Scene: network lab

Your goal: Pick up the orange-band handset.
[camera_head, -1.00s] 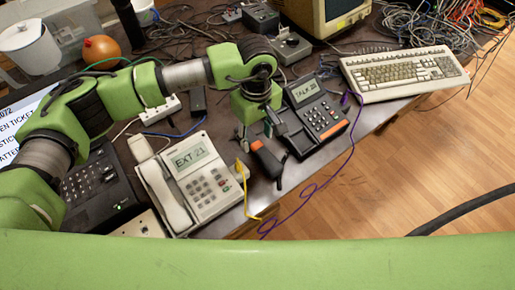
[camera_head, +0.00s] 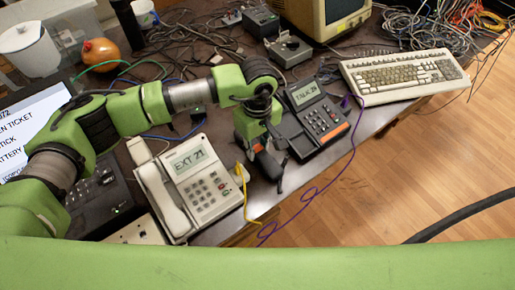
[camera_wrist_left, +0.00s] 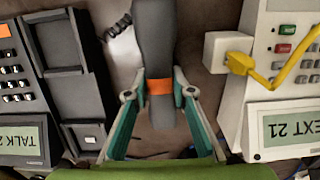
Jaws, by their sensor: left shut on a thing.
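The orange-band handset (camera_wrist_left: 155,40) is dark grey with an orange band and stands between the teal fingers of my left gripper (camera_wrist_left: 160,95) in the left wrist view. The gripper is shut on it around the band. In the head view my left gripper (camera_head: 262,158) hides much of the handset (camera_head: 271,168), between the two desk phones. I cannot tell whether the handset is clear of the table. My right gripper is not in view.
A cream phone (camera_head: 205,185) reading EXT 21, with a yellow cable (camera_head: 244,190), stands close on the left. A keyboard (camera_head: 405,75) lies at the right. A purple cable (camera_head: 315,187) hangs over the table's front edge. Tangled cables and boxes crowd the back.

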